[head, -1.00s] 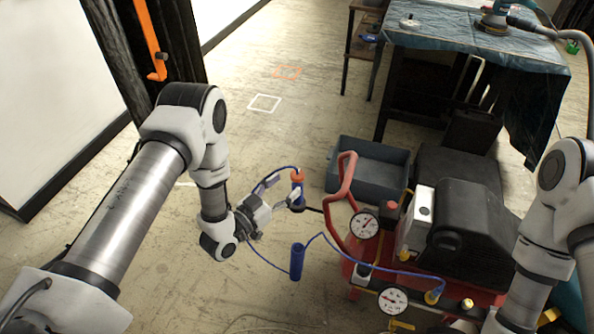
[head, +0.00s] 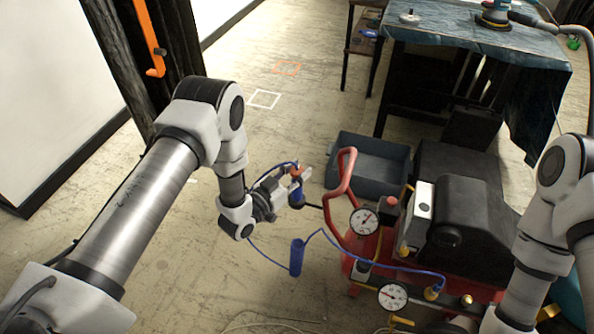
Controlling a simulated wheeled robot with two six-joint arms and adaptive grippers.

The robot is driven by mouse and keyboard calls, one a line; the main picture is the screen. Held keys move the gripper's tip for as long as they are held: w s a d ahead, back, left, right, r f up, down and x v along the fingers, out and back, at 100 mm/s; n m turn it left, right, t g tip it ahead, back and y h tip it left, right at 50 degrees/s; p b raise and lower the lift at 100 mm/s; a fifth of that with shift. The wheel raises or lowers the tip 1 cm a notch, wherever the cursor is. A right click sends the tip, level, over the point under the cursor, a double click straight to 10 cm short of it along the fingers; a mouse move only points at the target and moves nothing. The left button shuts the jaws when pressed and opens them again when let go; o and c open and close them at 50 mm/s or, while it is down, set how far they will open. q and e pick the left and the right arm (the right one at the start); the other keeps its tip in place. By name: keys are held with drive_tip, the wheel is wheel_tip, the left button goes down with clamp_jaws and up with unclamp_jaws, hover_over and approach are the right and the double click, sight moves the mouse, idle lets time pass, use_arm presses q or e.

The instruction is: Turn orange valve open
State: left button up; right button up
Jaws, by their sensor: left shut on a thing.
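The orange valve (head: 296,170) is a small orange cap on top of a blue cylindrical body (head: 297,190), left of the red compressor. My left gripper (head: 293,183) reaches in from the left with its fingers at the valve and is shut on it. The fingers partly hide the valve. My right arm stands at the right edge, and its gripper is out of the picture.
The red compressor (head: 345,185) with two gauges (head: 364,221) stands right of the valve. A grey bin (head: 370,160) and a cloth-covered table (head: 470,45) stand behind.

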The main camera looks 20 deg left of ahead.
use_arm(q)
drive_tip(key=shift+m+g+h, duration=0.3)
drive_tip(key=shift+h, duration=0.1)
drive_tip(key=m+g+h+b, duration=0.1)
drive_tip(key=m+g+h, duration=0.1)
drive_tip(key=h, duration=0.1)
drive_tip(key=shift+w+a+f+m, duration=0.1)
drive_tip(key=shift+m, duration=0.2)
drive_tip(key=m+g+h+b, duration=0.3)
drive_tip(key=g, duration=0.1)
drive_tip(key=shift+f+m+h, duration=0.1)
drive_tip(key=shift+m+h, duration=0.2)
drive_tip(key=shift+h, duration=0.1)
drive_tip(key=m+g+h+b, duration=0.2)
drive_tip(key=m+g, duration=0.1)
drive_tip(key=g, duration=0.1)
drive_tip(key=shift+g+b, duration=0.3)
drive_tip(key=shift+m+g+h+b, duration=0.4)
drive_tip(key=shift+m+g+b, duration=0.85)
drive_tip(key=shift+g, duration=0.75)
drive_tip(key=shift+g+b, duration=0.3)
drive_tip(key=shift+r, duration=0.2)
drive_tip(key=o, duration=1.2)
drive_tip(key=shift+c, duration=0.2)
